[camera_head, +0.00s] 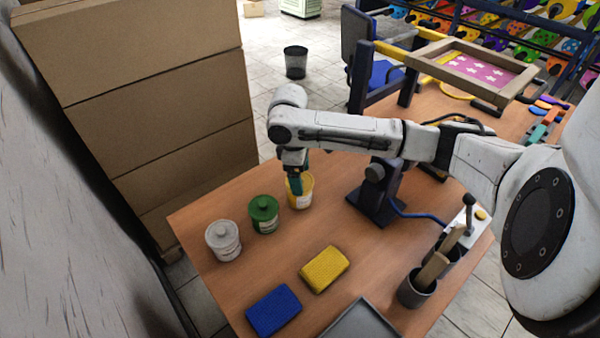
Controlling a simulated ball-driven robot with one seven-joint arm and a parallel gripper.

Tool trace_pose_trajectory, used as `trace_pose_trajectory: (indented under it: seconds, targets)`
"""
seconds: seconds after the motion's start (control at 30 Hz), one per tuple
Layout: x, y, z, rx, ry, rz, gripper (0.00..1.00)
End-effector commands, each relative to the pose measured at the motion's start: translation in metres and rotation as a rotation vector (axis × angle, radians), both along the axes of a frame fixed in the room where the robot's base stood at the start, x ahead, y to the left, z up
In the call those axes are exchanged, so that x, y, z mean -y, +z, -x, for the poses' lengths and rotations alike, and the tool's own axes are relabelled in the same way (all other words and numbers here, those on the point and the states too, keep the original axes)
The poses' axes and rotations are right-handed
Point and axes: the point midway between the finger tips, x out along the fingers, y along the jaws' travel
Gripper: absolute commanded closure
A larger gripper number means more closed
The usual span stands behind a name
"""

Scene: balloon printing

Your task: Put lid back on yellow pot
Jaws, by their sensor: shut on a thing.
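The yellow pot (302,200) stands upright near the back edge of the wooden table, with a pale label on its side. My gripper (296,188) points down at the top of this pot, its dark fingers covering part of the rim. It is shut on the yellow lid, which is mostly hidden behind the fingers. I cannot tell whether the lid touches the rim or is slightly above it.
A green pot (264,214) and a white pot (223,241), both lidded, stand left of the yellow pot. A yellow sponge (324,269) and a blue sponge (273,310) lie in front. A dark stand (375,205) is close on the right. Cardboard boxes (150,100) rise at left.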

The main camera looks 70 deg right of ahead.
Motion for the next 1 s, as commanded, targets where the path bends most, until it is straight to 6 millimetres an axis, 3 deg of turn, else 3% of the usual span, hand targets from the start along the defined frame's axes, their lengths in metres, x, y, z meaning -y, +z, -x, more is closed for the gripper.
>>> trace_pose_trajectory:
  seconds: [0.43, 0.47, 0.6, 1.0]
  targets:
    - [-0.0002, -0.0002, 0.0, 0.0, 0.0, -0.001, 0.42]
    - [-0.0002, -0.0002, 0.0, 0.0, 0.0, -0.001, 0.14]
    - [-0.0002, -0.0002, 0.0, 0.0, 0.0, -0.001, 0.0]
    - [-0.0002, 0.0018, -0.0001, 0.0, 0.0, -0.001, 0.0]
